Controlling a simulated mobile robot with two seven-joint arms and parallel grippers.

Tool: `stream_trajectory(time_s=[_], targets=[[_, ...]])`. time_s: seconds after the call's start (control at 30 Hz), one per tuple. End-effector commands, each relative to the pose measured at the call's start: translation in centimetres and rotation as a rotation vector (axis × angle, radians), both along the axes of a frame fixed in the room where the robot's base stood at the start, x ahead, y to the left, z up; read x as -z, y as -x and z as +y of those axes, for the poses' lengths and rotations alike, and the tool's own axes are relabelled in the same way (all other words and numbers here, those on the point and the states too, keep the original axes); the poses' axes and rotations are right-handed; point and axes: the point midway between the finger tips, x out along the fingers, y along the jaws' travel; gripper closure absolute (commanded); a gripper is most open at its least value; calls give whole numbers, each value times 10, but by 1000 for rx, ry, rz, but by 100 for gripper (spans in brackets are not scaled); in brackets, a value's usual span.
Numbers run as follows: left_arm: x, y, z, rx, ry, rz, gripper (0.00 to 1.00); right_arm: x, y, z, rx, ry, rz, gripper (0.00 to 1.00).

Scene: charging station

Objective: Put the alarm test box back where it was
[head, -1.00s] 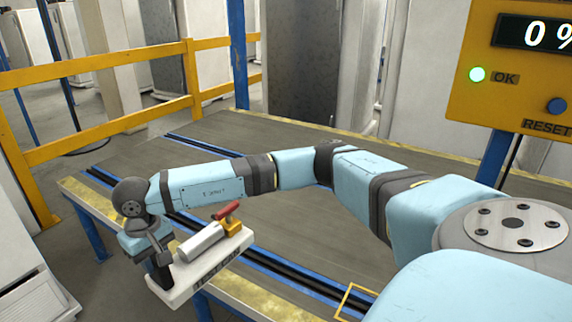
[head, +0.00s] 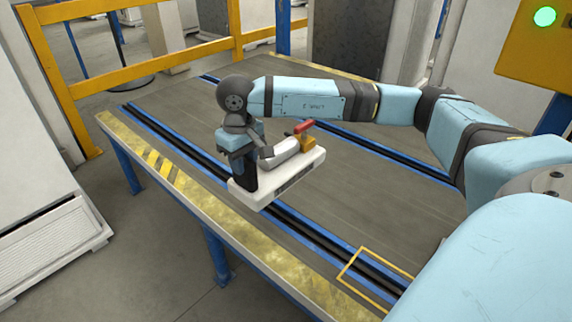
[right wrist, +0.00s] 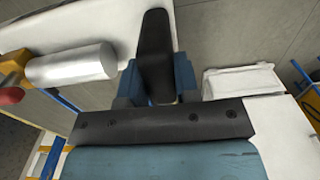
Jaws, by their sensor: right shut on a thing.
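The alarm test box is a white slab (head: 312,162) with a grey-white cylinder (head: 283,153) and a red-topped yellow valve (head: 304,133) on it. My right gripper (head: 243,172) is shut on its left end and holds it above the table near the front blue rail. A yellow outlined square (head: 347,272) is marked at the table's front edge, right of the box. My left gripper is out of view.
The table (head: 370,205) has blue-edged rails and a worn yellow front border (head: 230,240). A yellow railing (head: 140,73) stands behind at the left. A yellow panel with a green light (head: 545,16) is at the upper right. The table's middle surface is clear.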

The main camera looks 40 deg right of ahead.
Motion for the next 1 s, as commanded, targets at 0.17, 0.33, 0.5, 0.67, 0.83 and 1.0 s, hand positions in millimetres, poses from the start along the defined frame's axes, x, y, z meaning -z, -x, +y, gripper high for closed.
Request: stream_trajectory(time_s=[0.17,0.33,0.5,0.67,0.83,1.0], targets=[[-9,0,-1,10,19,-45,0,1,7,-13,-14,3,-1,100],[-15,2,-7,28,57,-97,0,37,8,-14,-16,4,2,100],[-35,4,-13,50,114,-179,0,84,8,-14,-15,4,1,100],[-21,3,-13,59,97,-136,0,119,7,-14,-14,4,0,100],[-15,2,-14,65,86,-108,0,136,7,-14,-15,4,-1,100],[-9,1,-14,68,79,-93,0,149,7,-14,-15,3,-1,100]])
